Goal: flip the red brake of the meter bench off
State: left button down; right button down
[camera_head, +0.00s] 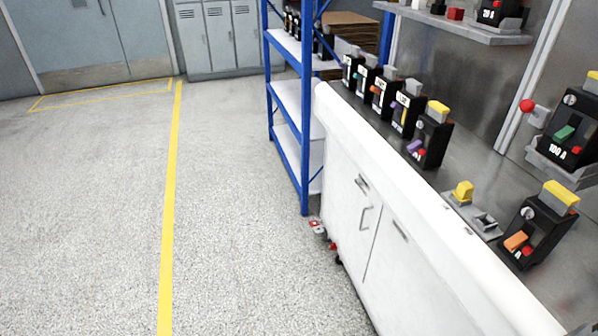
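The white bench (345,180) runs along the right side, with doors and handles on its front. Low at its far end, near the floor, is a small red part (333,246) by a dark shape that looks like a wheel. A red and white piece (316,226) sits just beyond it. Both are too small to tell whether either is a brake or how it is set. A red ball knob (527,105) also shows on a grey mount at the right. Neither of my grippers is in view.
Several black breaker units (430,140) stand on the bench top, with another (536,228) nearer. A blue-framed shelf (302,110) stands beyond the bench's far end. Lockers (215,38) and doors (80,40) line the back. The floor (240,200) at left is clear, with a yellow line (170,200).

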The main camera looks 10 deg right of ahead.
aim_at(315, 225)
jog(key=i, duration=2.25)
jog(key=i+z, duration=0.2)
jog(key=z, duration=0.2)
